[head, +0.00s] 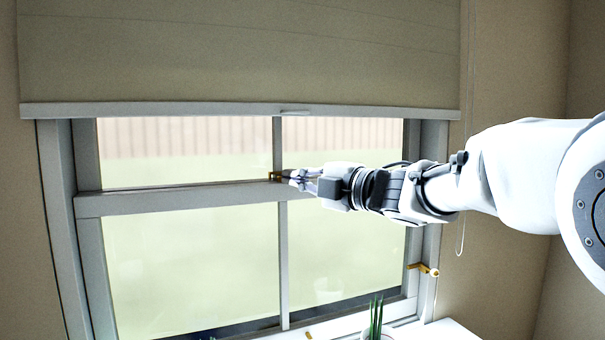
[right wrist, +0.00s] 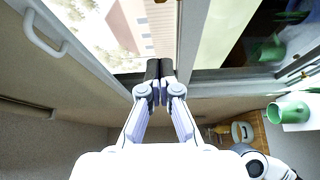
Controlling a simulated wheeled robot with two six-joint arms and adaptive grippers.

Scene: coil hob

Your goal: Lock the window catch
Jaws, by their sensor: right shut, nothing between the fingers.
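The small brass window catch (head: 275,176) sits on the pale middle rail of the window, near the upright bar. My right gripper (head: 287,176) reaches in from the right and its fingertips are at the catch, overlapping it in the head view. I cannot tell whether they touch it. The right gripper is shut and empty; its dark fingertips (right wrist: 160,68) are together in the right wrist view, in front of the window frame. The catch is not clearly visible there, so its lever position is unclear. My left gripper is not in view.
A lowered blind (head: 240,55) covers the window's top. A brass handle (head: 427,270) is on the lower right frame. A green plant (head: 376,316) stands below on the right. A green cup (right wrist: 288,112) shows in the right wrist view. The left side of the window is clear.

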